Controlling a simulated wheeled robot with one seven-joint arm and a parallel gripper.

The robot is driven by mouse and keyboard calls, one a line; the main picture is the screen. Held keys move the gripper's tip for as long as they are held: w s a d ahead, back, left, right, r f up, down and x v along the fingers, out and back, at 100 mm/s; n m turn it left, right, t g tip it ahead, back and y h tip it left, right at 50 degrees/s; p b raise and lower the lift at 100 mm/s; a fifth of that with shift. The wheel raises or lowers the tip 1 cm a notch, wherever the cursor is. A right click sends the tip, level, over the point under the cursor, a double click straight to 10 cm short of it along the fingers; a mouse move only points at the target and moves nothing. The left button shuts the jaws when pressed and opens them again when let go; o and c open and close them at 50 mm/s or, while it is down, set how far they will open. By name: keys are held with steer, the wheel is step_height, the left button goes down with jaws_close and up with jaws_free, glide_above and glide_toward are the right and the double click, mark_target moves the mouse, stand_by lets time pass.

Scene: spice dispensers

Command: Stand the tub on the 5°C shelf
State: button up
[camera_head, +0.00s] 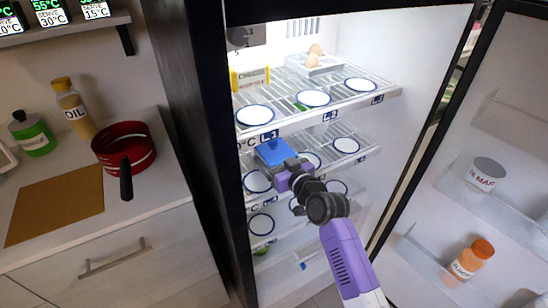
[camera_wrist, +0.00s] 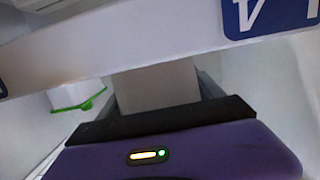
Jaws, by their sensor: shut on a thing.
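The tub (camera_head: 272,153) has a blue top and is in my gripper (camera_head: 284,168), inside the open fridge. It is around the level of the second shelf (camera_head: 318,155), below the top shelf's front edge; whether it touches a shelf cannot be told. In the wrist view a pale side of the tub (camera_wrist: 155,88) shows between the jaws of my gripper (camera_wrist: 155,108). The shelf edges carry temperature tags, but their numbers are cut off by the fridge frame, so I cannot tell which is 5°C.
The top shelf (camera_head: 290,122) has white discs with blue rims, an egg tray (camera_head: 313,62) and a yellow-ended box (camera_head: 250,78). A shelf edge (camera_wrist: 130,45) crosses close in the wrist view, beside a green-trimmed white container (camera_wrist: 76,95). The fridge door (camera_head: 420,215) stands open at right.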

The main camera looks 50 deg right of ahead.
steer(key=shift+f, duration=0.1)
steer(key=o, duration=2.1)
steer(key=b+v, duration=0.1)
steer(key=v, duration=1.1)
steer(key=s+a+f+g, duration=0.1)
steer(key=s+a+f, duration=0.5)
steer(key=s+a, duration=0.65)
steer(key=s+a+r+n+y, duration=0.1)
steer(key=s+a, duration=0.3)
steer(key=s, duration=0.4)
steer(key=s+a+r+n+y, duration=0.2)
steer(key=s+a+r+y, duration=0.1)
steer(key=s, duration=0.5)
steer(key=shift+a+r, duration=0.45)
steer(key=shift+a, duration=0.65)
